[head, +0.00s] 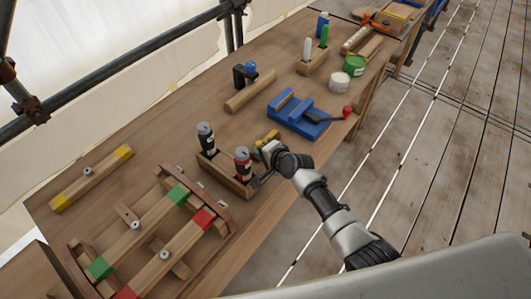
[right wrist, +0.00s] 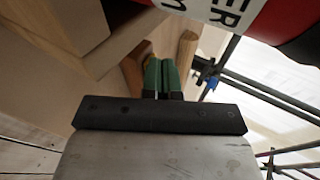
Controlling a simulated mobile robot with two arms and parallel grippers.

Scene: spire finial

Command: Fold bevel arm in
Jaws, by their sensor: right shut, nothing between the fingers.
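In the right wrist view, a wooden bar (right wrist: 188,48) beside a dark part and a blue knob (right wrist: 212,83) seem to be the same tool, partly hidden. My right gripper (head: 257,184) is shut and empty beside the red can, well short of the bevel. Its green fingers (right wrist: 163,76) touch each other. My left gripper is out of view.
A wooden tray (head: 222,178) holds a red can (head: 242,165) and a black can (head: 206,138), close to my right gripper. A blue vise (head: 296,112) with a red-knobbed handle stands right of the bevel. A curved wooden frame (head: 222,212) lies at the near left.

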